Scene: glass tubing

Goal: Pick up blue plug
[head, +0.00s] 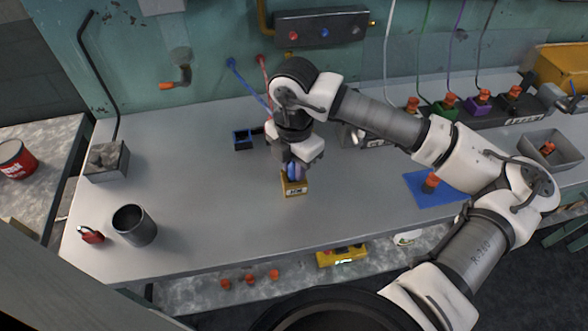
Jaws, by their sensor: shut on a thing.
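My gripper (293,172) points down over the middle of the table and is shut on the blue plug (293,171), of which only a small part shows between the fingers. A small yellow block with dark lettering (294,189) stands directly below. I cannot tell whether the plug sits in this block or is just above it. The fingers hide most of the plug.
A blue-rimmed box (243,139) is left of my gripper. A grey cup (134,225) and a red padlock-like item (91,235) stand front left. A blue mat (452,201) bears an orange-topped piece at right. Table (215,215) left of the block is clear.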

